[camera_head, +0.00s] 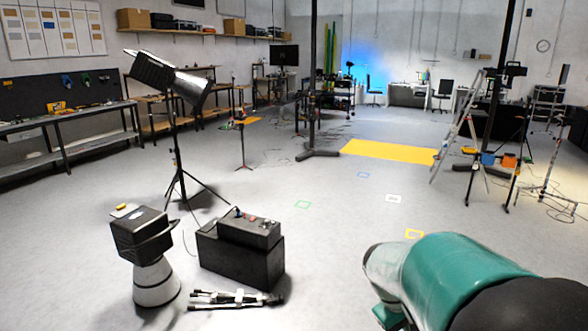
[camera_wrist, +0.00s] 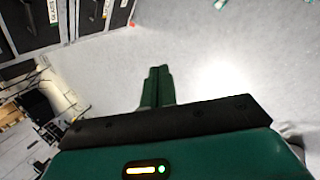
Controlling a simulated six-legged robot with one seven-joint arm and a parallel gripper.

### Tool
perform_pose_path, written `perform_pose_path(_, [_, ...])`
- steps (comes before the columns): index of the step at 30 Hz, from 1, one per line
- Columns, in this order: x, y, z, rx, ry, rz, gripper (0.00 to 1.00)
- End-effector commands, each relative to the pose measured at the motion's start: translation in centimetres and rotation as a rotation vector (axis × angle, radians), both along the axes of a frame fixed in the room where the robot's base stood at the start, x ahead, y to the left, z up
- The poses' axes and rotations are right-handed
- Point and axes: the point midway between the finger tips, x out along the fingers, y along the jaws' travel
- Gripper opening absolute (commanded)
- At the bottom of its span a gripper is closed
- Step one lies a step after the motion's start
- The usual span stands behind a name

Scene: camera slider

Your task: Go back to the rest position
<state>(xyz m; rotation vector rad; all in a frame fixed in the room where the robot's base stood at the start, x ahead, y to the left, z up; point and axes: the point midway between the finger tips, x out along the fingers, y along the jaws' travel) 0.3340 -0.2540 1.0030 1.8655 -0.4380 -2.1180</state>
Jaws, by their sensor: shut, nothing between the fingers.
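My gripper (camera_wrist: 158,78) shows in the wrist view as two dark green fingers close together, shut and empty, over bare pale floor. In the head view my teal arm fills the lower right corner, and the gripper's fingers cannot be made out there. Nothing touches the fingers in the wrist view.
A black case (camera_head: 240,252) stands on the floor with a folded tripod (camera_head: 235,298) before it. A dark box on a white cone-shaped base (camera_head: 154,283) stands left. A studio light (camera_head: 168,78) rises behind. A ladder (camera_head: 457,125) stands right. The middle floor is mostly clear.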

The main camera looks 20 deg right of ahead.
Motion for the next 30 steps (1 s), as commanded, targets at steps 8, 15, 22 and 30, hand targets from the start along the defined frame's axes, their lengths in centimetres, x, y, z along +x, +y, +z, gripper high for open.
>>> perform_pose_path(8, [0.2, 11.4, 5.4, 0.156, -0.293, 0.04, 0.0])
perform_pose_path(15, [-2.2, 20.4, 9.0, 0.307, -0.5, 0.087, 0.0])
perform_pose_path(22, [-4.4, 25.0, 10.5, 0.4, -0.601, 0.116, 0.0])
perform_pose_path(30, [-4.7, 25.4, 10.6, 0.41, -0.61, 0.117, 0.0])
